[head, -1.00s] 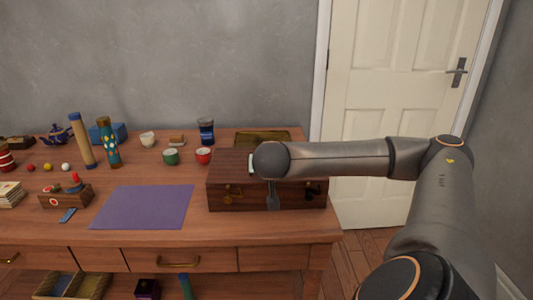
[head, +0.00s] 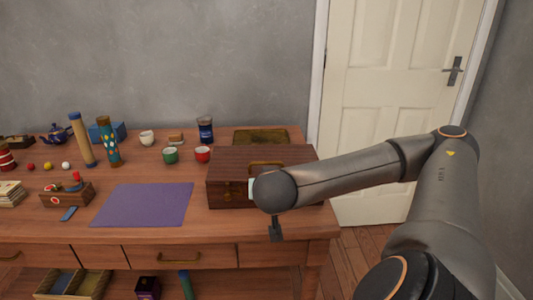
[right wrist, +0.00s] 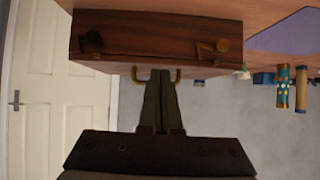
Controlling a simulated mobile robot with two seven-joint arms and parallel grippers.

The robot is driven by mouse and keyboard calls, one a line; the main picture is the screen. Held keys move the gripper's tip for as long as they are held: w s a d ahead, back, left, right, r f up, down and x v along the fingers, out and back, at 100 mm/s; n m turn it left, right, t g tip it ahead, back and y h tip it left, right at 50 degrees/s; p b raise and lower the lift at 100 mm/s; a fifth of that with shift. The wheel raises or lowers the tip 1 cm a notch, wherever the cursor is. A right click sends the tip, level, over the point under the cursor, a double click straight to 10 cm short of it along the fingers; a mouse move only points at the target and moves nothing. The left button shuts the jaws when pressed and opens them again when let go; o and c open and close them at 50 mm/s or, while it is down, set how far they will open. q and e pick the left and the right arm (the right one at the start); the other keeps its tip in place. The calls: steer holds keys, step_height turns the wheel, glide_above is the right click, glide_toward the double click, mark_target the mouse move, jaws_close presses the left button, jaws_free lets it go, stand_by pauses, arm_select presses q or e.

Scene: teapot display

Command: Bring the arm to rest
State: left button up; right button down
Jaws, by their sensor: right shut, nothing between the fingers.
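My right arm reaches in from the right in the head view. Its gripper (head: 276,232) points down in front of the table edge, partly hidden by the wrist. In the right wrist view the two fingers (right wrist: 158,85) lie together, shut and empty. A dark wooden chest (head: 228,192) stands closed on the table's right end, just behind the wrist. The chest also shows upside down in the wrist view (right wrist: 150,45), with brass fittings on its front. The fingers overlap its handle in that view, but I cannot see them touching it. My left gripper is not in view.
The table (head: 60,232) holds a purple mat (head: 143,205), a green cup (head: 170,155), a red cup (head: 202,154), a blue teapot (head: 56,134) and a patterned cylinder (head: 109,142). A white door (head: 375,60) stands behind my arm. The floor right of the table is clear.

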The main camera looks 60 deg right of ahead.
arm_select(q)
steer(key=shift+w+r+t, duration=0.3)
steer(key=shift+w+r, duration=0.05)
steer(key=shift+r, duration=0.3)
arm_select(e)
steer(key=shift+s+a+f, duration=0.25)
steer(key=shift+s+a, duration=0.05)
steer(key=shift+a, duration=0.05)
